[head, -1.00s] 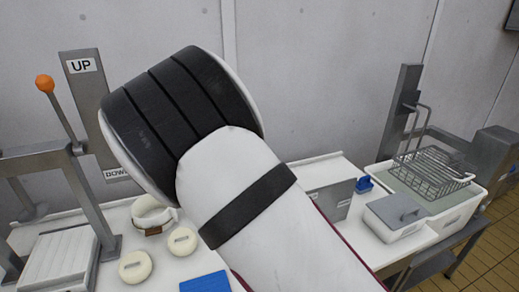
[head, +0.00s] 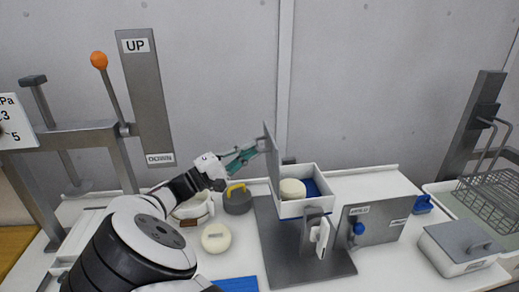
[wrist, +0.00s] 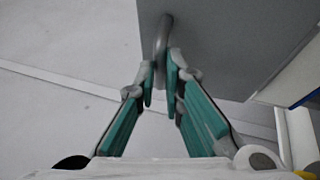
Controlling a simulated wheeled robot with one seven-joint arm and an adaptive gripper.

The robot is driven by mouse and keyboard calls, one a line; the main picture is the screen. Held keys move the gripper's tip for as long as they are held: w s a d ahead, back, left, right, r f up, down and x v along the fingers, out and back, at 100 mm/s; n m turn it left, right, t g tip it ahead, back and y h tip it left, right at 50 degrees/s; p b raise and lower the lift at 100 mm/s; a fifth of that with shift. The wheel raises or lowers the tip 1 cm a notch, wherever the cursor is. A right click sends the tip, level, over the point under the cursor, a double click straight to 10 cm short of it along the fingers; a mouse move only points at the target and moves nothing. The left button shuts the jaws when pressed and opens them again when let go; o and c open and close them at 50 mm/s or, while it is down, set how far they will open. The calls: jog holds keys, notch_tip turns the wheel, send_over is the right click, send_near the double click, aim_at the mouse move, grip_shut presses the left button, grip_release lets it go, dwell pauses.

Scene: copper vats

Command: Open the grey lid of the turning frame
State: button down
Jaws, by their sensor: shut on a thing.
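The grey lid (head: 271,160) stands upright, edge-on, at the left side of the white box of the turning frame (head: 306,209). The box is open on top and shows a pale round cheese (head: 292,188) and a blue lining inside. My gripper (head: 258,148) reaches in from the left and is shut on the lid's handle. In the wrist view the fingertips (wrist: 161,72) close around the grey loop handle (wrist: 163,30), and the lid (wrist: 220,40) fills the upper right. The handle is too small to make out clearly in the head view.
The frame's grey base plate (head: 275,240) lies on the white table. A dark pot with yellow handle (head: 237,201), a cheese (head: 216,238) and a blue mat (head: 236,284) lie to its left. A grey panel (head: 375,222) and a lidded box (head: 462,245) stand right.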

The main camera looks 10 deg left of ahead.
jog(key=shift+s+a+f+n+t+h+b, duration=0.35)
jog(key=shift+a+f+n+t+b, duration=0.1)
jog(key=shift+a+f+t, duration=0.25)
jog(key=shift+r, duration=0.1)
jog(key=c, duration=1.7)
grip_release()
jog(key=v, duration=1.2)
jog(key=shift+a, duration=0.1)
jog(key=shift+s, duration=0.1)
